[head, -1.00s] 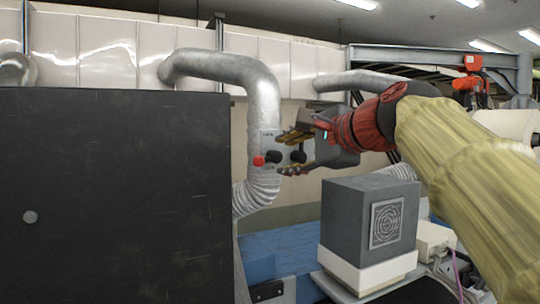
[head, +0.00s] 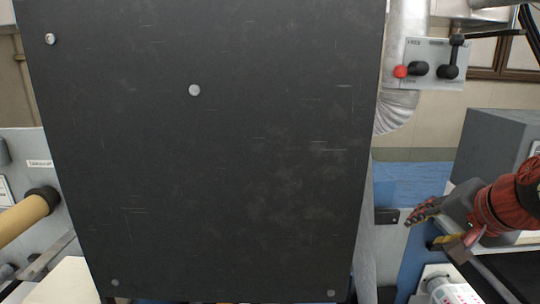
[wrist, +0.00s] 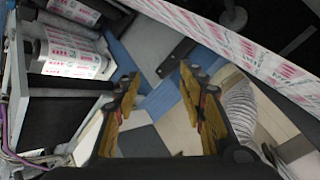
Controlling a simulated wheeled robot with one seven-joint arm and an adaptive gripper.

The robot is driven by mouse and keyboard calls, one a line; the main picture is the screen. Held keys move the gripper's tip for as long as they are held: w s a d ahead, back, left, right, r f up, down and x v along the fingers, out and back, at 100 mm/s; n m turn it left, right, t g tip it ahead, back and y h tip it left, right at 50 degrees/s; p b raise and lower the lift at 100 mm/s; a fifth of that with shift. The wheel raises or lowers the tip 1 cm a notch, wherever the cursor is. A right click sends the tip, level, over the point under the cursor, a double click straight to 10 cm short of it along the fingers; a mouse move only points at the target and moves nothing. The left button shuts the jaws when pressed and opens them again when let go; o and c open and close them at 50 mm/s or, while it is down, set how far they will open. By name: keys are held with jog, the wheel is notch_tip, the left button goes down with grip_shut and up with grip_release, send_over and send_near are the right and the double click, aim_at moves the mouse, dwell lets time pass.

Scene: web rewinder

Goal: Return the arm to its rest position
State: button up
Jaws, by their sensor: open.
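My gripper (head: 428,228) is at the lower right of the head view, its fingers pointing left toward the dark panel's right edge. It is open and empty. In the wrist view its two yellow-padded fingers (wrist: 160,100) stand apart, with only floor and machine parts between and beyond them. My red wrist shows behind the fingers in the head view, and the rest of my arm is outside that view.
A large dark panel (head: 215,150) fills the middle of the head view. A control plate (head: 432,80) with a red knob and black handles is at upper right. A grey box (head: 495,145) stands above my wrist. Printed rolls (wrist: 75,52) lie at left in the wrist view.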

jog(key=s+a+f+n+g+b, duration=0.1)
jog(key=s+a+f+n+b, duration=0.2)
jog(key=f, duration=1.1)
jog(key=s+a+f+n+g+b, duration=0.1)
jog(key=s+a+f+n+b, duration=0.2)
jog(key=f+b, duration=0.7)
jog(key=s+a+f+n+g+b, duration=0.1)
jog(key=s+a+f+n+b, duration=0.2)
jog(key=f, duration=1.5)
jog(key=s+a+b, duration=0.3)
jog(key=s, duration=0.4)
jog(key=shift+a+f+n+g+b, duration=0.2)
jog(key=shift+f+n+g+b, duration=0.1)
jog(key=shift+f+n+b, duration=0.1)
jog(key=shift+r, duration=0.1)
jog(key=shift+c, duration=0.4)
